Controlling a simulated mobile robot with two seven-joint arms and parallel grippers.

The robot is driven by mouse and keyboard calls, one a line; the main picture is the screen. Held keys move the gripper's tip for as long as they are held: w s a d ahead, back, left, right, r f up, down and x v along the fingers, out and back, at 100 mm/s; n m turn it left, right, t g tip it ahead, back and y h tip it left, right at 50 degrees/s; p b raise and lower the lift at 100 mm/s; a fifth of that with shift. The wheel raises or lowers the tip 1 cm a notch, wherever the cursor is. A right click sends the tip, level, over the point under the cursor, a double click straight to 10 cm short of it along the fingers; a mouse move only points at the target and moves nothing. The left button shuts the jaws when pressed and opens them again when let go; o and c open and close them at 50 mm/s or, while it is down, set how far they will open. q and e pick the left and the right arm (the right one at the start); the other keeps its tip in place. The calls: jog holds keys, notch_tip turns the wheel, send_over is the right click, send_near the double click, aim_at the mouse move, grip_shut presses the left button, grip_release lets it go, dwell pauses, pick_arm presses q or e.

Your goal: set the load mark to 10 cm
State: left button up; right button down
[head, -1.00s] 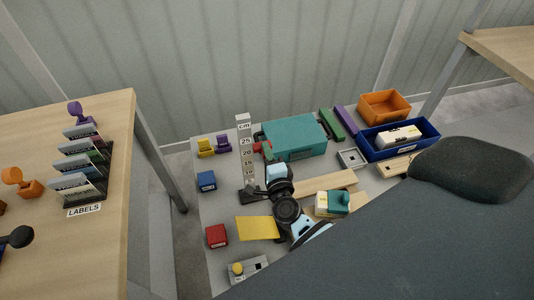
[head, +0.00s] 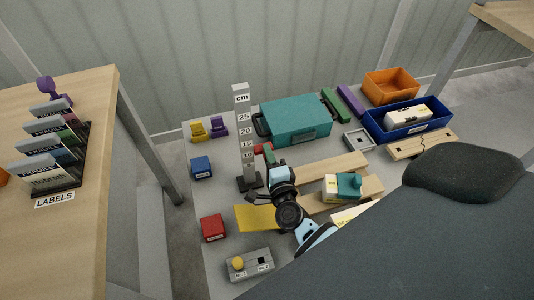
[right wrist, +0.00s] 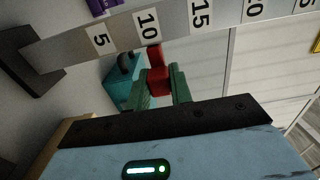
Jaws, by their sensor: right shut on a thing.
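The grey scale post (head: 242,105) stands upright on a dark base (head: 249,184), with white labels for cm, 25, 20, 15 and 10. In the right wrist view it crosses the top as a slanted bar (right wrist: 70,48). My right gripper (right wrist: 158,88) has its green fingers shut on a red piece (right wrist: 155,80), apparently the load mark. The red tip lies at the post's edge, about level with the 10 label (right wrist: 148,26). Whether it touches the post is unclear. In the head view the red piece (head: 263,148) shows just right of the post. My left gripper is not in view.
A teal case (head: 295,120) stands close behind right of the post. Blue (head: 202,167) and red (head: 213,228) blocks lie to its left, a yellow sheet (head: 255,218) in front. A grey box with a yellow button (head: 250,266) is nearer. Wooden boards (head: 325,170) lie right.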

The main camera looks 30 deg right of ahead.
jog(key=shift+f, duration=0.1)
jog(key=c, duration=1.2)
grip_release()
jog(key=shift+c, duration=0.2)
jog(key=v, duration=0.8)
